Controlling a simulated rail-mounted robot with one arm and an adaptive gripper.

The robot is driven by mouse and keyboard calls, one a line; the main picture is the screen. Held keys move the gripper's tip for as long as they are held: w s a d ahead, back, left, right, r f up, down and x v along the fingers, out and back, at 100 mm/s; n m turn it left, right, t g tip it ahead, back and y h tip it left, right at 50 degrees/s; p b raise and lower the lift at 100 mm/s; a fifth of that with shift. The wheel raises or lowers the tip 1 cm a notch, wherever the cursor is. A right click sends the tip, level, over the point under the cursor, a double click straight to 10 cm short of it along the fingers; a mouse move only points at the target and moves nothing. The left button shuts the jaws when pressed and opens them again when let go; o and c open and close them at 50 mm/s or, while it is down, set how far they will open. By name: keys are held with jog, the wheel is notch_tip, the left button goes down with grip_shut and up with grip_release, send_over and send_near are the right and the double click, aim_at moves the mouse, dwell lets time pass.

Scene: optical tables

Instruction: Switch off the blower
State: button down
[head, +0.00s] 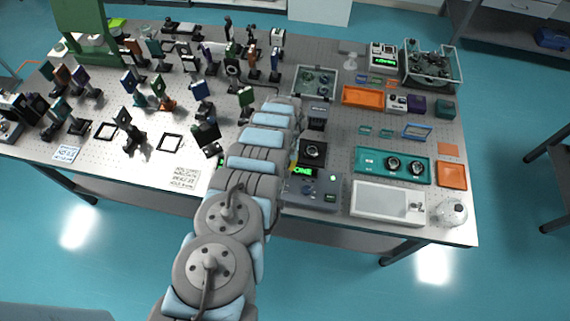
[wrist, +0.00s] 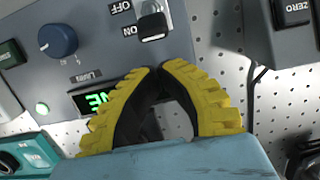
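A grey control box (head: 322,200) stands near the table's front edge, partly behind my arm in the head view. I take it as the blower's control; no blower label is readable. In the wrist view its panel (wrist: 95,68) shows upside down, with a blue knob (wrist: 58,40), a lit green lamp (wrist: 42,108) and a lit green display (wrist: 98,98). Its toggle switch has a black cap (wrist: 152,26) at the end marked ON, away from OFF. My gripper (wrist: 160,71) has its yellow fingertips together, empty, below the switch in the picture and apart from it.
A white tray-like panel (head: 385,203) and a round glass vessel (head: 452,213) stand to the right. A teal tray (head: 393,177) lies behind them. A box with a ZERO button (wrist: 292,12) is close by. Many optical mounts crowd the table's left side.

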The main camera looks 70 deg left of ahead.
jog(key=shift+s+d+r+p, duration=0.3)
jog(key=shift+d+r, duration=0.05)
jog(key=shift+d, duration=0.15)
jog(key=shift+s, duration=0.1)
dwell(0.3)
